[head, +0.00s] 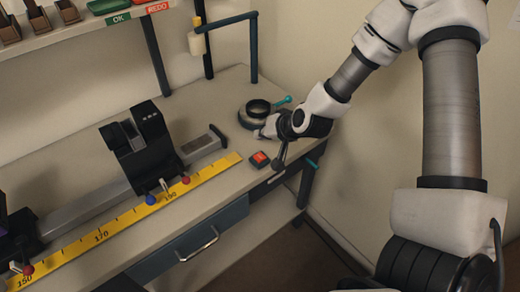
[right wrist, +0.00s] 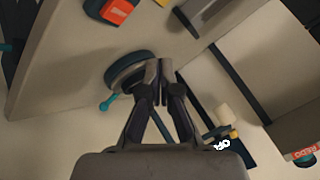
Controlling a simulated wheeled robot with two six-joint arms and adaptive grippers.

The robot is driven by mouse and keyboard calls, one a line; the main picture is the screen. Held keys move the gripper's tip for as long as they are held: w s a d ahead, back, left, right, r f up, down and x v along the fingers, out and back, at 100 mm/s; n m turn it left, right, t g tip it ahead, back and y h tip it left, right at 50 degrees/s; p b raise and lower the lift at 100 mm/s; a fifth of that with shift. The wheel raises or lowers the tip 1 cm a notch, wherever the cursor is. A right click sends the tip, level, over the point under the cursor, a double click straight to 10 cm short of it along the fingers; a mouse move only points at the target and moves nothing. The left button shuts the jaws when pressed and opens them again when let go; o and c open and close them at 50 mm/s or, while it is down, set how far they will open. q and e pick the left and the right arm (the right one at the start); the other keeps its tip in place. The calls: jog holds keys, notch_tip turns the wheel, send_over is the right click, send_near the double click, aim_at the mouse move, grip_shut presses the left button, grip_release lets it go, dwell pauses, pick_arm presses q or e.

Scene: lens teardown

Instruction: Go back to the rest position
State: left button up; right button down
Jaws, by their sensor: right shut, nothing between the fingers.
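My right gripper (head: 268,130) is over the right end of the workbench (head: 215,90), at the near side of a dark round ring-shaped fixture (head: 246,119) with a teal handle. In the right wrist view the gripper (right wrist: 158,66) has its fingers together and empty, pointing towards the bench. The fixture (right wrist: 122,74) shows just left of the fingertips; I cannot tell whether they touch it. My right arm (head: 450,120) reaches in from the right. My left gripper is not in view.
A small box with a red button (head: 260,158) sits near the bench's front edge. A black holder (head: 140,150) stands on a grey rail behind a yellow scale (head: 127,217). A shelf (head: 85,30) with green and red trays is at upper left. Floor is open at lower right.

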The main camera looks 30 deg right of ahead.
jog(key=shift+f, duration=0.1)
dwell(0.3)
jog(key=s+a+f+n+g, duration=0.3)
jog(key=s+a+f+g, duration=0.1)
jog(key=s+f, duration=0.6)
jog(key=s+a+f+n+g+h, duration=0.1)
jog(key=s+a+f+n+g, duration=0.2)
jog(key=s+f, duration=0.8)
jog(key=s+a+g, duration=0.1)
jog(key=s, duration=0.4)
jog(key=shift+a+f+g, duration=0.2)
jog(key=shift+f+g, duration=0.05)
jog(key=shift+g, duration=0.05)
